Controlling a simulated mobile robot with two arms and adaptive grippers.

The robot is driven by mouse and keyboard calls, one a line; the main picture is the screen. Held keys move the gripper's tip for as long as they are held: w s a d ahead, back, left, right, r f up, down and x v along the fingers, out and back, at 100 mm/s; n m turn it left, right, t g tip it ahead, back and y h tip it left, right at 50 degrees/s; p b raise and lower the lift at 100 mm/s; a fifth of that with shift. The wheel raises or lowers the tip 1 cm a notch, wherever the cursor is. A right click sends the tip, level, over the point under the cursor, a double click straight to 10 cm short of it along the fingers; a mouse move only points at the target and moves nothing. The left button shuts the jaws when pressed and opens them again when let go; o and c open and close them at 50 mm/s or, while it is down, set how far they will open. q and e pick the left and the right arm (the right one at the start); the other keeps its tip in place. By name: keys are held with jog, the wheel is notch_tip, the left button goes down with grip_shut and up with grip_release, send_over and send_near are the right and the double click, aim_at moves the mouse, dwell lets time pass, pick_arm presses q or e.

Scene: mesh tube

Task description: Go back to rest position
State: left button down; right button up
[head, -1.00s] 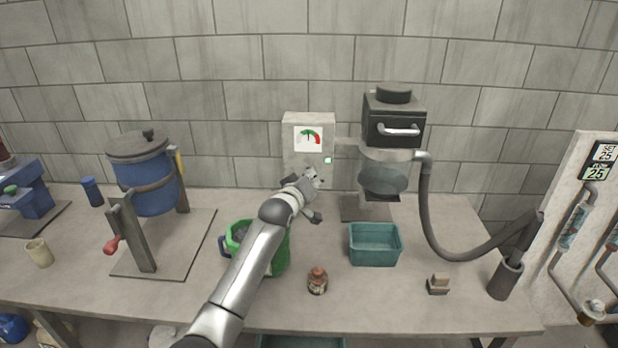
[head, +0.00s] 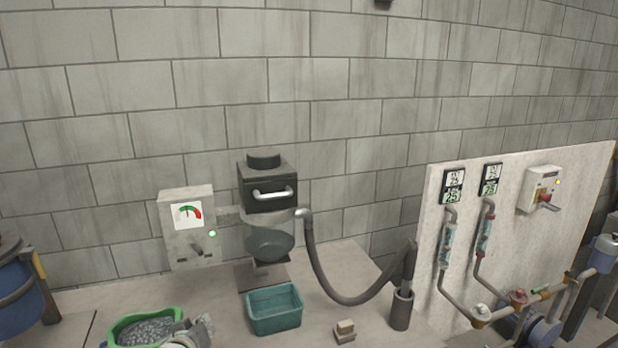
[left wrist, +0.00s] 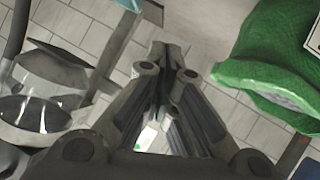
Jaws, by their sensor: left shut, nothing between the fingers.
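My left gripper (head: 198,330) shows at the bottom edge of the head view, just right of the green bucket (head: 112,333). Its fingers are partly cut off there. In the left wrist view its fingers (left wrist: 166,52) are drawn together with nothing between the tips. My right gripper is in neither view.
A teal bin (head: 274,320) stands right of my left gripper. Behind are a gauge box (head: 175,245) and a machine with a dark bowl (head: 268,243). A hose (head: 320,275) runs to a grey holder (head: 401,312). A small block (head: 345,332) lies near it. A pipe panel (head: 440,235) stands right.

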pick_arm(q)
jog(key=s+d+f+m+g, duration=0.2)
jog(key=s+f, duration=0.2)
jog(key=s, duration=0.6)
jog(key=s+d+f+m+g, duration=0.2)
jog(key=s+f, duration=0.2)
jog(key=s, duration=0.6)
jog(key=s+d+m+g, duration=0.25)
jog(key=s+g, duration=0.25)
jog(key=s, duration=1.4)
notch_tip(320, 180, down, 30)
jog(key=s+g+b, duration=0.1)
jog(key=s+b, duration=0.1)
jog(key=b, duration=0.1)
jog(key=s+a+f+g+b, duration=0.1)
jog(key=s+a+f+b, duration=0.1)
jog(key=s+f, duration=1.4)
notch_tip(320, 180, down, 2)
jog(key=shift+s+a+f+b, duration=0.1)
jog(key=shift+s+a+b, duration=0.25)
jog(key=shift+a, duration=0.5)
jog(key=shift+m, duration=0.25)
